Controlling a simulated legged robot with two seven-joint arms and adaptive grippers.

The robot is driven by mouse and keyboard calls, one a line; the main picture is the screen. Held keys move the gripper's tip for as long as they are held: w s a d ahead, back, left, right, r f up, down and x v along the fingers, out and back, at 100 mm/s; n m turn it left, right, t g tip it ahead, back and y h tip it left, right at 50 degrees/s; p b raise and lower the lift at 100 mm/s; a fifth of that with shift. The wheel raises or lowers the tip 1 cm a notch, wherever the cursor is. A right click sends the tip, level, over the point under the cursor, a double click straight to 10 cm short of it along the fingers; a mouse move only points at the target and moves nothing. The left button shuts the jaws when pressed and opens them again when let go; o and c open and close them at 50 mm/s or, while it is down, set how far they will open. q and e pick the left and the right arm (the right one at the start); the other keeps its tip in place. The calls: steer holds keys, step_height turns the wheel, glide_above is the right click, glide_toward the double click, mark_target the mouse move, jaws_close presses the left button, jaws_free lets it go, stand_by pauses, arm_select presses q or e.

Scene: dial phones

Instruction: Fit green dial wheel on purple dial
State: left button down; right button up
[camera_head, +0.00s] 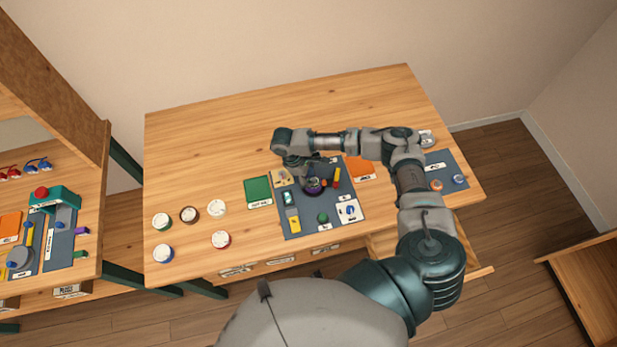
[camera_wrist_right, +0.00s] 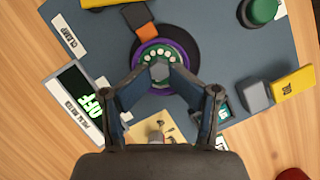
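The purple dial (camera_wrist_right: 192,48) is a round purple ring on the dark mat in the right wrist view. In the head view it (camera_head: 314,189) shows small, partly under my right gripper (camera_head: 301,181). The green dial wheel (camera_wrist_right: 147,58), with white round spots, lies over the middle of the purple dial. My right gripper (camera_wrist_right: 160,73) is above it, its fingertips drawn together on the grey piece at the wheel's centre. The fingers hide the wheel's near part, so I cannot tell whether it is fully seated. My left gripper is not in view.
An orange-and-black piece (camera_wrist_right: 143,32) touches the dial area. Several white discs with coloured rims (camera_head: 221,239) lie left.

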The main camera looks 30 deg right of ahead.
steer(key=shift+f, duration=0.2)
steer(key=shift+w+r, duration=0.15)
steer(key=shift+r, duration=0.35)
steer(key=v, duration=1.2)
steer(key=shift+r, duration=0.35)
steer(key=shift+f, duration=0.1)
